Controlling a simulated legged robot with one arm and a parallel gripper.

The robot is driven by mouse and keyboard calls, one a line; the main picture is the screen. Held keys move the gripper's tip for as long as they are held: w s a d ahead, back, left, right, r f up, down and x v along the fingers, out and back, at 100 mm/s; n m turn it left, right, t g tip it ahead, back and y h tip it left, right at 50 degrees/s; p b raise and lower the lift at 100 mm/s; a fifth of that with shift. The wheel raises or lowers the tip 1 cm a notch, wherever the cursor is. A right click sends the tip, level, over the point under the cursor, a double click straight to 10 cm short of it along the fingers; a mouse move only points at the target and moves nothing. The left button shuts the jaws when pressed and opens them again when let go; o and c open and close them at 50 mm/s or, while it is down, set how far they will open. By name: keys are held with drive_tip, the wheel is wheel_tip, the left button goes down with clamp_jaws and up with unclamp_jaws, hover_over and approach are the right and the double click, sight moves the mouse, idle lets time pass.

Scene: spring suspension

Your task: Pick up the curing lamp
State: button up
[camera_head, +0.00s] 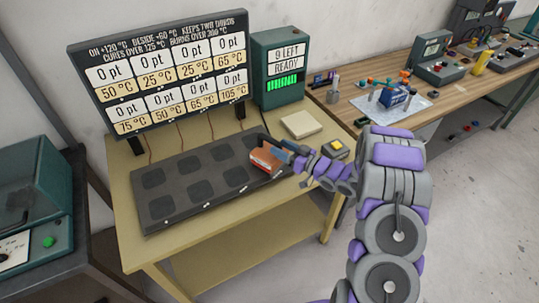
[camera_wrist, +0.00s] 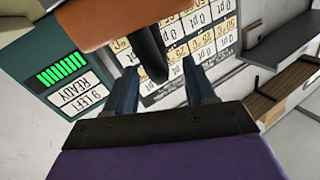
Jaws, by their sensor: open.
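An orange-brown block with a pale lower side (camera_head: 264,160), which may be the curing lamp, is at the right end of the dark tray (camera_head: 160,213). In the wrist view its orange body (camera_wrist: 112,18) fills the top edge, and a dark handle-like bar (camera_wrist: 151,55) sticks out from it. My gripper (camera_head: 284,152) is right at this block. In the wrist view the two blue fingers (camera_wrist: 160,72) stand apart, with the dark bar between their tips. I cannot tell whether either finger touches it.
The tray with several dark square pads lies on a yellow table (camera_head: 220,214). Behind it stand a temperature board (camera_head: 165,75) and a green "9 LEFT READY" box (camera_head: 280,70). A beige pad (camera_head: 301,124) and a yellow-button box (camera_head: 335,149) are nearby. A wooden bench (camera_head: 455,92) stands right.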

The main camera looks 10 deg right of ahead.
sight(272, 141)
drive_tip(key=b+x, duration=0.1)
drive_tip(key=x, duration=0.3)
drive_tip(key=shift+w, duration=0.25)
drive_tip(key=shift+w+a, duration=0.4)
drive_tip(key=shift+d, duration=0.1)
drive_tip(key=shift+c, duration=0.4)
drive_tip(key=shift+d, duration=0.1)
drive_tip(key=c, duration=0.3)
clamp_jaws()
